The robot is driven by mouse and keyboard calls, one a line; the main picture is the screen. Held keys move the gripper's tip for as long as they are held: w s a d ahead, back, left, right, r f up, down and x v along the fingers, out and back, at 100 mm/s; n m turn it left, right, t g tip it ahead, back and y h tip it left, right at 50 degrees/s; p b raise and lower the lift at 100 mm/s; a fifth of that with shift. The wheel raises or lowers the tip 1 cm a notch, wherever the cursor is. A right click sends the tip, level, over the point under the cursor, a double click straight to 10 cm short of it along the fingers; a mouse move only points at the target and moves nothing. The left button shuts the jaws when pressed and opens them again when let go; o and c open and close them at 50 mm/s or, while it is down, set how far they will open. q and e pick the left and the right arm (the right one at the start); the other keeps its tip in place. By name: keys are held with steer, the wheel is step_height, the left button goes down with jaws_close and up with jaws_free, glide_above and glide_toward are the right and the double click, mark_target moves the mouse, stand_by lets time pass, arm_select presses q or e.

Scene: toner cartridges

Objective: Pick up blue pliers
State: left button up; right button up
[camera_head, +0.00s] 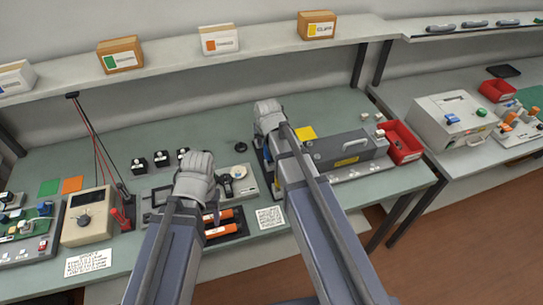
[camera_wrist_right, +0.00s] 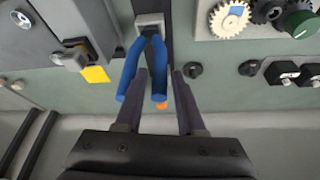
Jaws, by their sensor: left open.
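The blue pliers (camera_wrist_right: 129,78) show in the right wrist view, handles towards me, with the head end in a grey holder (camera_wrist_right: 150,22). My right gripper (camera_wrist_right: 160,76) is open, its two dark fingers apart near the handles. One handle appears over the gap between the fingers; I cannot tell whether a finger touches it. In the head view my right gripper (camera_head: 268,113) is over the back middle of the bench and hides the pliers. My left gripper (camera_head: 196,170) is open, above the bench near the orange-handled tools (camera_head: 222,222); its fingertips are hard to make out.
A grey case (camera_head: 350,150) and a red bin (camera_head: 402,142) stand right of my right arm. A beige meter (camera_head: 90,215) with leads stands at the left. Several small black blocks (camera_head: 161,158) sit behind my left gripper. A shelf (camera_head: 180,57) with boxes runs above the bench.

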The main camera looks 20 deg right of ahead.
arm_select(q)
step_height(320, 180, down, 6)
steer(key=b, duration=0.5)
steer(key=shift+r+b, duration=0.2)
steer(key=shift+b, duration=0.15)
arm_select(e)
steer(key=x, duration=0.6)
arm_select(q)
steer(key=shift+r, duration=0.1)
arm_select(e)
steer(key=shift+r, duration=0.1)
jaws_close()
